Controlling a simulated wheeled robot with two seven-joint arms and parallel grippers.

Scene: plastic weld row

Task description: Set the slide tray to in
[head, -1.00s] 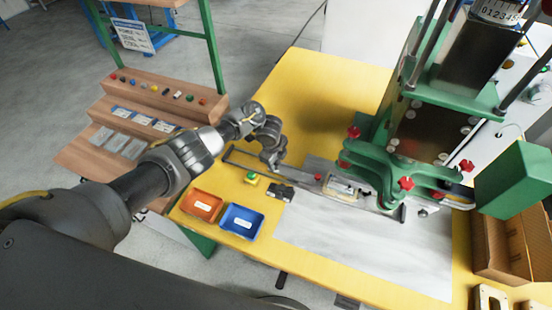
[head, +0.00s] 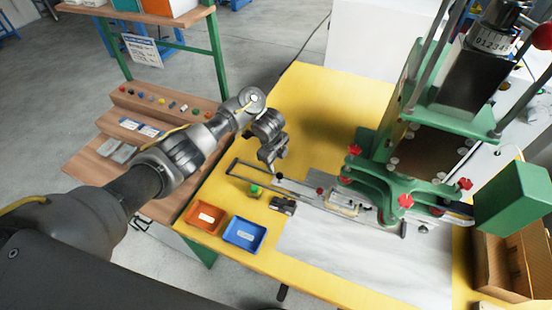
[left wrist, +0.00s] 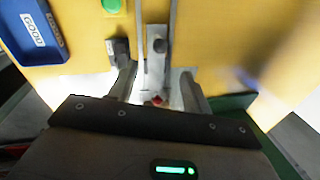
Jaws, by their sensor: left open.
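The slide tray (head: 344,209) is a pale plate on a long metal rail frame (head: 241,169) that runs from the left of the yellow table to the green press (head: 365,177). Its plate lies at the press's front left, partly hidden by the press. A small red knob (left wrist: 157,100) and a black knob (left wrist: 159,46) show along the slide in the left wrist view. My left gripper (head: 272,171) is over the rail's left part. In the left wrist view its open fingers (left wrist: 158,84) stand either side of the slide strip, with nothing gripped. Its exact height is unclear. My right gripper is out of view.
A green button (head: 255,190), a small black block (head: 283,205), an orange bin (head: 204,217) and a blue bin (head: 244,233) lie near the gripper. A grey mat (head: 340,255) covers the front of the table. The yellow surface behind the rail is clear.

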